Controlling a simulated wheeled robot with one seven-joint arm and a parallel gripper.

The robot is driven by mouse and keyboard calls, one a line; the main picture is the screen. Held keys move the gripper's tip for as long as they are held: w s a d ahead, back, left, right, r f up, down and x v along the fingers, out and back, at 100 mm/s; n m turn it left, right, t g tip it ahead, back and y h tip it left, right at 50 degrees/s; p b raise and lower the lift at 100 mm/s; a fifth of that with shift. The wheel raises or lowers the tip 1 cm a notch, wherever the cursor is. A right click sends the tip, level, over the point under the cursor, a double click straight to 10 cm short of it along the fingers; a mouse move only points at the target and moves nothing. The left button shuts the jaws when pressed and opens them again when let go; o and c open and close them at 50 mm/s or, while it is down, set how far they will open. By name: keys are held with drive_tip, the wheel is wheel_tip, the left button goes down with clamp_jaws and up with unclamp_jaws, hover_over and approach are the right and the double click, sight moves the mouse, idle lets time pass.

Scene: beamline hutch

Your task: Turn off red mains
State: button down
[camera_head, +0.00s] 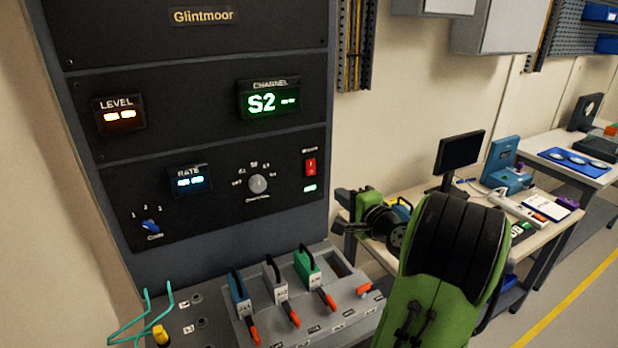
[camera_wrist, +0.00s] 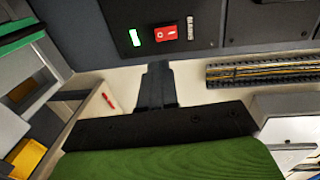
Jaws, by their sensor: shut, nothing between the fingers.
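The red mains switch (camera_head: 310,166) is a small rocker at the right of the lowest black panel in the head view, with a lit green display (camera_head: 309,188) just below it. In the wrist view the red switch (camera_wrist: 166,34) is at top centre, with white marks on its face and the lit green display (camera_wrist: 135,37) to its left. My gripper (camera_head: 341,194) is right of and a little below the switch. In the wrist view my gripper (camera_wrist: 156,72) is shut and empty, its fingertips pointing towards the panel, apart from the switch. I cannot tell which side of the rocker is pressed.
The rack carries a RATE display (camera_head: 190,180), a rotary knob (camera_head: 258,184) and a blue selector (camera_head: 151,226). Several levers with orange tips (camera_head: 293,318) stand on the sloping console below. A workbench with a monitor (camera_head: 459,151) stands to the right.

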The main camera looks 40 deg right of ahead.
sight(310, 172)
drive_tip(key=p+x, duration=0.2)
drive_tip(key=x, duration=1.2)
drive_tip(key=shift+a, duration=0.1)
drive_tip(key=shift+w, duration=0.15)
